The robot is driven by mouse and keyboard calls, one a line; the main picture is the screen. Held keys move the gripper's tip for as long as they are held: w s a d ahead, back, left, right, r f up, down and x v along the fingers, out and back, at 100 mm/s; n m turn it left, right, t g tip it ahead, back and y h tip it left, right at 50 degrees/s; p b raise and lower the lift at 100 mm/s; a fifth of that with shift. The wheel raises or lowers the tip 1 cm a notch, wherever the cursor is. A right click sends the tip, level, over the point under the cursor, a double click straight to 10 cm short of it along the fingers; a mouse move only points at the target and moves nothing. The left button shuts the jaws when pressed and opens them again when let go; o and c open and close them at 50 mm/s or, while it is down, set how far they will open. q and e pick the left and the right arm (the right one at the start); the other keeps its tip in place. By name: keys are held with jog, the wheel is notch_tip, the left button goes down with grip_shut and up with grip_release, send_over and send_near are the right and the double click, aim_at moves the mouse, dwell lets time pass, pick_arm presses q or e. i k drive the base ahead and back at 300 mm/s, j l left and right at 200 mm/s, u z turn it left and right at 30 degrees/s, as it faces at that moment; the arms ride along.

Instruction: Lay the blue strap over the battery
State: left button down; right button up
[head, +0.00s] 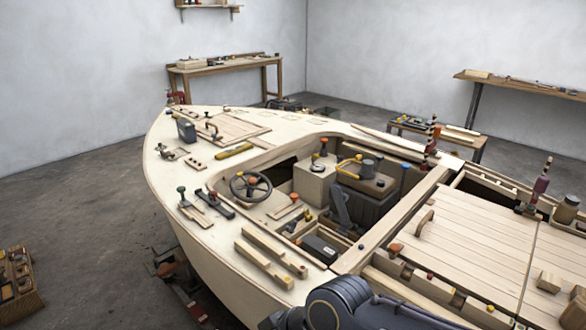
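A low dark box (319,249), which may be the battery, sits in a recess at the near end of the cockpit opening. It is small in view, so I cannot be sure what it is. I cannot make out a blue strap anywhere. A dark arm link of mine crosses the bottom edge and hides part of the near hull. Neither of my grippers shows in the head view.
The plywood hull (175,212) fills the middle. Its deck holds a steering wheel (250,186), two wooden bars (270,258) and several levers. A slatted hatch (470,240) lies at the right. Workbenches (222,67) stand along the walls.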

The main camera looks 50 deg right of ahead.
aim_at(339, 197)
jog(key=i+z, duration=0.2)
jog(key=i, duration=0.75)
jog(key=i+j+z, duration=0.1)
jog(key=i+z, duration=0.15)
jog(key=i, duration=0.65)
jog(key=z, duration=3.95)
jog(key=k+j, duration=0.05)
